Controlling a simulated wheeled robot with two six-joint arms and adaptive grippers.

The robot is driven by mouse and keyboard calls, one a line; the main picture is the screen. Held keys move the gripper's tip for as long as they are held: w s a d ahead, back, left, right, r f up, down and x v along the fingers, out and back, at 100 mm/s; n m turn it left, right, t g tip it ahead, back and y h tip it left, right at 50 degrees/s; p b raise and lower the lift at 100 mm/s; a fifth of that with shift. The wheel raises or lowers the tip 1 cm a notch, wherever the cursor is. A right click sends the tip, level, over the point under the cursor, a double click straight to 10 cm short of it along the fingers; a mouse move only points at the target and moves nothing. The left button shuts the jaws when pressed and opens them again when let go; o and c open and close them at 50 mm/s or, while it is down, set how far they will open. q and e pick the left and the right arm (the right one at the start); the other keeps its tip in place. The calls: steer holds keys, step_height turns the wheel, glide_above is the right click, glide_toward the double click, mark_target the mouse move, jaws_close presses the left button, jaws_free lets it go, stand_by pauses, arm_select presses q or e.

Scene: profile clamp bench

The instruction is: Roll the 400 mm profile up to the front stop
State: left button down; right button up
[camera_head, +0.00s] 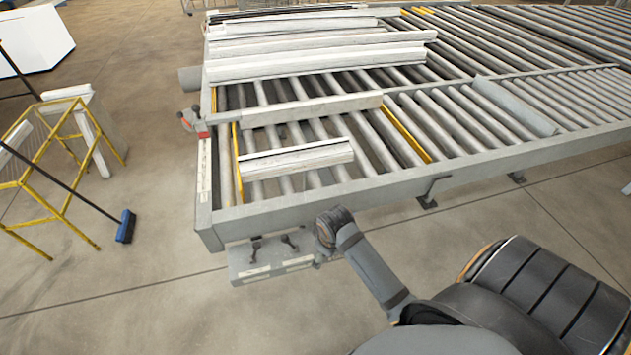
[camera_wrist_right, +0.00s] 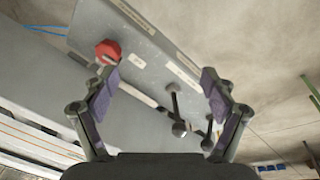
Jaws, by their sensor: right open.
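The shortest white profile (camera_head: 297,158) lies across the rollers near the front left of the roller table (camera_head: 300,202). A longer white profile (camera_head: 312,109) lies behind it. No marking shows which one is 400 mm. I cannot tell for certain which part is the front stop; the end rail (camera_head: 204,180) runs along the table's left end. My right gripper (camera_head: 325,238) is beside the table's front edge, close to the control box (camera_head: 268,262). In the right wrist view my right gripper (camera_wrist_right: 160,80) is open and empty, facing the box's black levers (camera_wrist_right: 176,112). My left gripper is out of view.
Several long white profiles (camera_head: 315,62) lie at the back, and a grey piece (camera_head: 515,105) on the right. A red knob (camera_wrist_right: 107,52) sits on the box. A yellow stand (camera_head: 55,165) and blue broom (camera_head: 126,226) stand left. Floor in front is clear.

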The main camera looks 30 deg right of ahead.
steer(key=s+f+b, duration=0.1)
steer(key=f, duration=0.5)
steer(key=s+f+m+b, duration=0.1)
steer(key=s+f+b, duration=0.1)
steer(key=f, duration=0.5)
steer(key=s+d+f+m+b, duration=0.1)
steer(key=s+f, duration=0.1)
steer(key=f, duration=0.5)
steer(key=shift+b, duration=0.35)
steer(key=c, duration=0.7)
steer(key=shift+o, duration=0.2)
steer(key=s+f+m+g+b, duration=0.1)
steer(key=s+f+b, duration=0.6)
steer(key=s+f, duration=1.7)
step_height(320, 180, down, 4)
steer(key=shift+s+d+f+m, duration=0.15)
steer(key=shift+s+d+m, duration=0.15)
steer(key=shift+m, duration=0.3)
